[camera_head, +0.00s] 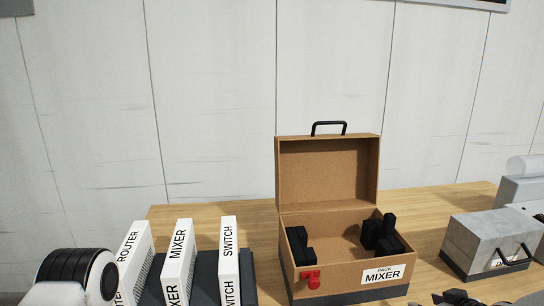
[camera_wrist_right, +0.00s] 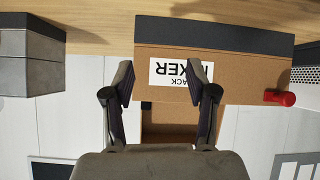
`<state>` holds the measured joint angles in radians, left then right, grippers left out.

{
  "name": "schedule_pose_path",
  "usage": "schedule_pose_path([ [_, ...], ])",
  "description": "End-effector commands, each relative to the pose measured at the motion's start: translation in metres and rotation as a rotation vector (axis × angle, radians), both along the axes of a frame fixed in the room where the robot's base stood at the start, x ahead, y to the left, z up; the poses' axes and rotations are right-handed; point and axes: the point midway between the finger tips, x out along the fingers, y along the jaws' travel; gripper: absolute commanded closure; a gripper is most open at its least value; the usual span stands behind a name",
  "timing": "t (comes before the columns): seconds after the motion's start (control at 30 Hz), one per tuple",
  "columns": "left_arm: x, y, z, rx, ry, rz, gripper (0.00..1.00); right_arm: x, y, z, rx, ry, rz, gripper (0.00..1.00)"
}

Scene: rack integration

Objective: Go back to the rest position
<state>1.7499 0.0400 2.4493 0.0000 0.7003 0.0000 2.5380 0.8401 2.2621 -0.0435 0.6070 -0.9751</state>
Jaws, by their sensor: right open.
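My right gripper (camera_wrist_right: 162,88) is open and empty in the right wrist view, which looks upside down. Its two fingers are spread, with the brown case labelled PACK MIXER (camera_head: 342,287) beyond them. The case also shows in the right wrist view (camera_wrist_right: 240,65). Its lid stands open, with black blocks inside at the left and right and a red latch (camera_head: 311,282) on the front. Dark parts of my right arm show at the bottom right edge of the head view. My left arm enters at the lower left; its gripper is out of view.
White units labelled ROUTER (camera_head: 131,262), MIXER (camera_head: 178,262) and SWITCH (camera_head: 229,262) stand upright in a dark holder left of the case. A grey closed case (camera_head: 472,240) stands at the right. The wooden table (camera_head: 430,205) is bare behind the cases.

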Motion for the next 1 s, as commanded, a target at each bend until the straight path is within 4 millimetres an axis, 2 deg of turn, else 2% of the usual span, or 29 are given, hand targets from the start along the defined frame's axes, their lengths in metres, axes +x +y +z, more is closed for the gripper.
schedule_pose_path([
  [0.03,0.000,0.000,0.000,0.000,0.000,0.000,0.60,-0.007,0.006,-0.018,-0.027,0.048,0.024,0.43],
  [0.17,0.000,0.000,0.000,0.000,0.001,0.000,0.60,-0.032,0.024,-0.067,-0.097,0.180,0.095,0.43],
  [0.27,0.000,0.000,0.000,0.000,0.001,0.000,0.60,-0.062,0.042,-0.111,-0.146,0.307,0.157,0.43],
  [0.37,0.000,0.000,0.000,0.000,0.001,0.000,0.60,-0.107,0.065,-0.161,-0.179,0.466,0.216,0.43],
  [0.4,0.000,0.000,0.000,0.000,0.001,0.000,0.60,-0.129,0.075,-0.180,-0.185,0.534,0.235,0.43],
  [0.53,0.000,0.000,0.000,0.000,0.001,0.000,0.60,-0.200,0.102,-0.227,-0.185,0.730,0.249,0.43],
  [0.6,0.000,0.000,0.000,0.000,0.001,0.000,0.60,-0.237,0.114,-0.243,-0.175,0.823,0.230,0.43],
  [0.7,0.000,0.000,0.001,0.000,0.001,0.000,0.60,-0.281,0.128,-0.255,-0.142,0.929,0.141,0.43],
  [0.9,0.000,0.000,0.000,0.000,0.001,0.000,0.60,-0.285,0.129,-0.249,-0.004,0.938,-0.162,0.43],
  [1.0,0.000,0.000,0.000,0.000,0.001,0.000,0.60,-0.284,0.129,-0.249,0.027,0.935,-0.223,0.43],
])
